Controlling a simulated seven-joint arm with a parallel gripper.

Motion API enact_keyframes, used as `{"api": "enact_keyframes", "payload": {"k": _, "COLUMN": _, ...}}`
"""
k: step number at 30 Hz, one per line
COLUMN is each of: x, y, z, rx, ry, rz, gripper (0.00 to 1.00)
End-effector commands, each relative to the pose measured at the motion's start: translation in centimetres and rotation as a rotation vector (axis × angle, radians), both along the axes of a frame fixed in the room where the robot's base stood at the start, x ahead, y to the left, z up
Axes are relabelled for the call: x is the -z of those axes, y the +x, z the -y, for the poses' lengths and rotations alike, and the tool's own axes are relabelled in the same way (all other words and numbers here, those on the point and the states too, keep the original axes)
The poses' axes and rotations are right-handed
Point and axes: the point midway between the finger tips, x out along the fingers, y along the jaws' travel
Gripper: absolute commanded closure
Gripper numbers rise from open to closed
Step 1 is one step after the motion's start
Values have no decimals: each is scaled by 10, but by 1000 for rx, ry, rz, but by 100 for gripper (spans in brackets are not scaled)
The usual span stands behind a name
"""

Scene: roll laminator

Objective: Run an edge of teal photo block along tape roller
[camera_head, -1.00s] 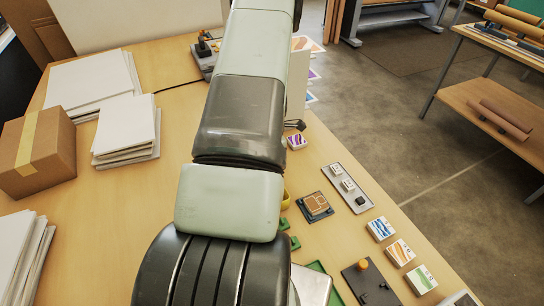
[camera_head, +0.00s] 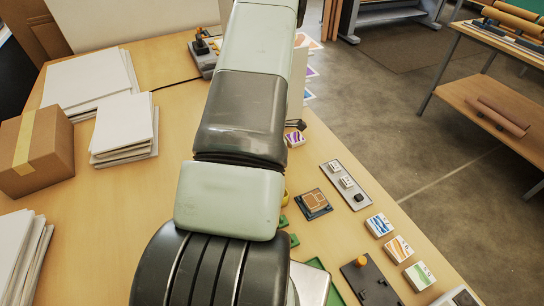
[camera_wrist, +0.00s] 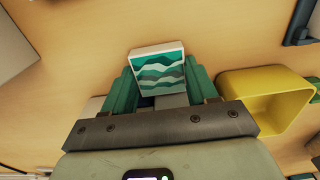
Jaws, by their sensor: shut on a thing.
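The teal photo block (camera_wrist: 158,72), a white-edged block with wavy teal bands on its face, shows in the wrist view. My gripper (camera_wrist: 160,84) is shut on it, with a green finger on each side. In the head view my own arm hides the gripper and the block. A dark plate with an orange knob (camera_head: 361,261) stands at the front right in the head view. A grey device with an orange part (camera_head: 200,42) stands at the back. I cannot tell which of them, if either, is the tape roller.
A yellow open container (camera_wrist: 232,82) is close to the right of my gripper. Several picture blocks (camera_head: 397,249) line the table's right edge. A purple-striped block (camera_head: 295,138) is farther back. Paper stacks (camera_head: 125,128) and a cardboard box (camera_head: 50,165) stand at left.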

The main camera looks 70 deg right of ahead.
Motion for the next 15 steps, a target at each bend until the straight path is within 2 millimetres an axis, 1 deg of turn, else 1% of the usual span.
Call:
{"api": "enact_keyframes", "payload": {"k": 8, "x": 0, "y": -1, "z": 1, "rx": 0, "ry": -1, "rz": 1, "gripper": 67}}
{"api": "enact_keyframes", "payload": {"k": 15, "x": 0, "y": -8, "z": 9, "rx": 1, "ry": -1, "rz": 0, "gripper": 67}}
